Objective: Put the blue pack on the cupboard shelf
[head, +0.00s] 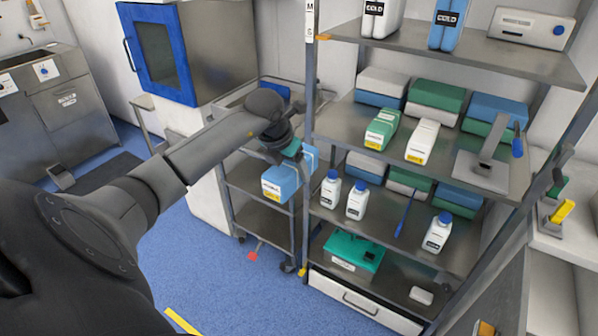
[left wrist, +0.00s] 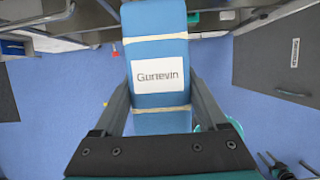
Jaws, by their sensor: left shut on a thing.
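The blue pack (head: 283,182) has a white label and pale bands. My left gripper (head: 291,155) is shut on it and holds it in the air in front of the steel trolley, just left of the cupboard's front post. In the left wrist view the pack (left wrist: 157,112) sits between the two fingers of the gripper (left wrist: 158,88), its label facing the camera. The open cupboard has several shelves; its middle shelf (head: 340,122) and lower shelf (head: 328,212) both carry goods. My right gripper is not in view.
White bottles (head: 357,201) stand on the lower shelf, with a blue pen-like item (head: 405,214) between them. Green and white cartons (head: 382,129) and stacked boxes fill much of the middle shelf. A green case (head: 354,250) is lower down. The post (head: 308,100) stands beside the pack.

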